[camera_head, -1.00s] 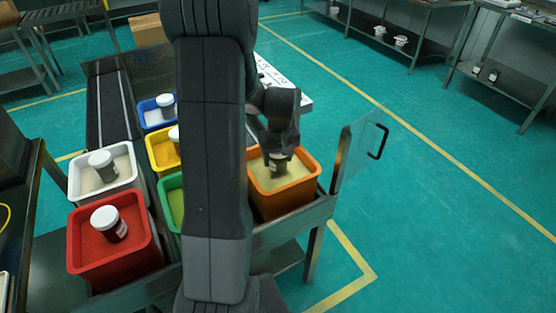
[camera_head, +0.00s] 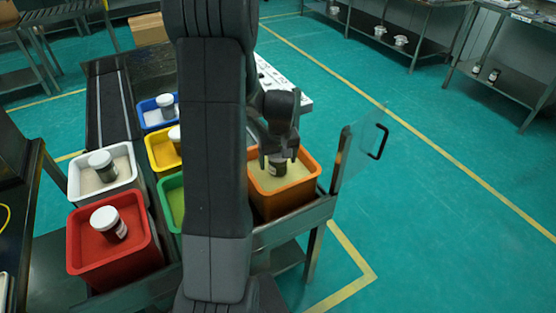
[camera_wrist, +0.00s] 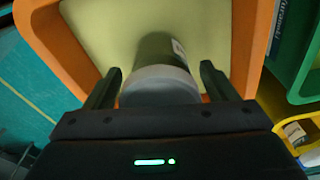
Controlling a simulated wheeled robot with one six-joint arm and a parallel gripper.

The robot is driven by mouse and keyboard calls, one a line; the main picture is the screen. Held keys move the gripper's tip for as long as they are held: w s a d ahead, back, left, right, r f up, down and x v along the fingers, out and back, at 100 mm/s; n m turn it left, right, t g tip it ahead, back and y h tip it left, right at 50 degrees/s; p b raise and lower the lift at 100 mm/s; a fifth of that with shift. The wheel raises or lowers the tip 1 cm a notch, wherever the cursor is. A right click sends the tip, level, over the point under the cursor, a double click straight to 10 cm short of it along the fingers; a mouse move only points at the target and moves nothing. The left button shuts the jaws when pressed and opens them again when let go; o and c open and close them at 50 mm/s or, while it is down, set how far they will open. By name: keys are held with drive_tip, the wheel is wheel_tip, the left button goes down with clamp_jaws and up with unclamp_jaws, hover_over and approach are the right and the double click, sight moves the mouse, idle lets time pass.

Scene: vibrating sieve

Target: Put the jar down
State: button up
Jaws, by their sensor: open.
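The jar (camera_head: 277,166) is dark with a label and stands in the orange bin (camera_head: 292,203), on its pale yellow contents. In the wrist view the jar's grey lid (camera_wrist: 160,84) and dark body show between my fingers, with the bin's orange rim (camera_wrist: 62,52) around. My gripper (camera_head: 279,153) is open over the jar, one finger on each side. In the wrist view, gaps show between the fingers (camera_wrist: 160,88) and the lid. In the head view my gripper hides the jar's top.
Red (camera_head: 112,268), white (camera_head: 75,184), yellow (camera_head: 155,152), blue (camera_head: 147,118) and green (camera_head: 170,205) bins stand to the left; jars show in all but the green one. A clear door panel (camera_head: 357,150) with a black handle stands right of the orange bin. My arm hides the middle.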

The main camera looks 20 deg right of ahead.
drive_tip(key=r, duration=0.3)
drive_tip(key=s+r, duration=0.1)
drive_tip(key=r, duration=0.7)
drive_tip(key=shift+s+a+r, duration=0.1)
drive_tip(key=shift+s+r, duration=0.15)
